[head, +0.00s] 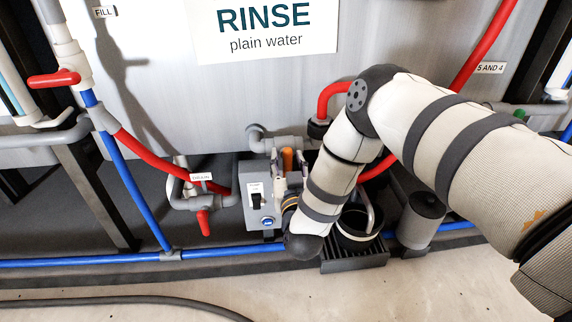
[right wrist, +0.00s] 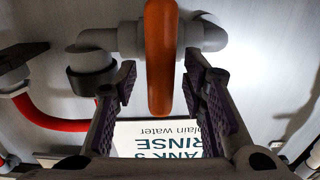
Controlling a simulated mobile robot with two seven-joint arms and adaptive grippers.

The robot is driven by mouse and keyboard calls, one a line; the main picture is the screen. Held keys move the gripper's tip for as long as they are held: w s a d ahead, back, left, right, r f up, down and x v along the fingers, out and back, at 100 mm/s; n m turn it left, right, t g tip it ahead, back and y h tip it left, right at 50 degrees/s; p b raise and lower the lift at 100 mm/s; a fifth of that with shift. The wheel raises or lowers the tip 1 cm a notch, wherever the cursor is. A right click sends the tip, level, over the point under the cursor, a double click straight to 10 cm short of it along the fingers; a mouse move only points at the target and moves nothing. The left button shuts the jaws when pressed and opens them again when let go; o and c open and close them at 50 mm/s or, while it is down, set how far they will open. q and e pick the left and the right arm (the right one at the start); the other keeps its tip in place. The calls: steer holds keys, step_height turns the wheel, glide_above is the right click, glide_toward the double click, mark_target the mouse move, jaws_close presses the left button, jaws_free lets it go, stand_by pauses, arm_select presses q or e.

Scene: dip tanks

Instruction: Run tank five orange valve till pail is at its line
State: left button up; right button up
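The orange valve handle (head: 287,158) sits on grey pipework above a grey control box, below the rinse sign. In the right wrist view the orange handle (right wrist: 161,60) is upright between the fingers of my right gripper (right wrist: 160,78), with a gap on each side. The right gripper (head: 291,170) is open around it. A dark pail (head: 356,238) with a light rim and handle stands on a slotted grate (head: 362,262), partly hidden behind my right arm. I cannot see its line or its water level. My left gripper is out of view.
The control box (head: 258,196) has a black switch and blue button. A red drain valve (head: 204,222) is to its left, and a red fill valve (head: 54,79) at upper left. A grey canister (head: 421,222) stands right of the pail. A hose (head: 120,300) lies on the open floor.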

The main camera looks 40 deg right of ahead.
steer(key=shift+w, duration=0.1)
jaws_close()
steer(key=shift+r, duration=0.1)
steer(key=n+p, duration=0.2)
steer(key=shift+a+r+n, duration=0.1)
steer(key=shift+a+n, duration=0.1)
steer(key=shift+n, duration=0.2)
steer(key=n, duration=0.1)
steer(key=n+p, duration=0.1)
steer(key=shift+w+a+n, duration=0.15)
steer(key=shift+n, duration=0.15)
steer(key=shift+f+n+p, duration=0.3)
steer(key=shift+n, duration=0.5)
